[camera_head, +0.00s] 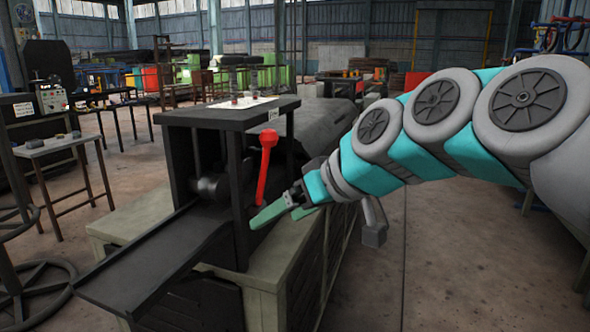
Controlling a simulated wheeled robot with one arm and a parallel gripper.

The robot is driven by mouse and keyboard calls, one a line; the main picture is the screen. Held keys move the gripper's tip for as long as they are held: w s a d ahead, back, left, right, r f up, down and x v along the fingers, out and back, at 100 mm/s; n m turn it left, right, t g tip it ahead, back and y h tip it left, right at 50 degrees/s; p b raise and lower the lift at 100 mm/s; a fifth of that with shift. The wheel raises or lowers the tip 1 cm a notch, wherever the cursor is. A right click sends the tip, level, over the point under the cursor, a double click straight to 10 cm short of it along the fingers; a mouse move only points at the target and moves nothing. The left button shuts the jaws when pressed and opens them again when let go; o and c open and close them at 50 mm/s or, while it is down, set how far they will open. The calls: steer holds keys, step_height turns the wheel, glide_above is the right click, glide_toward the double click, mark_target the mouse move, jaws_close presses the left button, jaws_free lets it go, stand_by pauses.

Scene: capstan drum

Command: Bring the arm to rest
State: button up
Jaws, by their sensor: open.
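My arm reaches in from the right, in grey and teal links. My gripper (268,213) is at its end, with green fingers spread apart and nothing visible between them. It is in front of the right side of a dark machine (230,119) on a pale crate-like base. A red lever (266,160) with a round knob stands upright on the machine. The gripper's fingers are just below and close to the lever's lower end; I cannot tell whether they touch it.
A dark sloping chute (150,265) sticks out from the machine to the lower left. A small table (50,146) with tools stands at the left. Several benches, crates and stacked tyres fill the back. Bare concrete floor (460,260) lies open on the right, under my arm.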

steer(key=s+d+f+m+g+h+p, duration=0.1)
steer(key=s+d+f+m+g+h, duration=0.2)
steer(key=s+d+f, duration=0.5)
steer(key=s+d+f+m+g+h+p, duration=0.2)
steer(key=s+d+f+m+g+h, duration=0.2)
steer(key=s+d+f, duration=0.4)
steer(key=s+f, duration=0.7)
steer(key=s, duration=0.2)
steer(key=shift+d+g+h, duration=0.25)
steer(key=shift+g+h, duration=0.05)
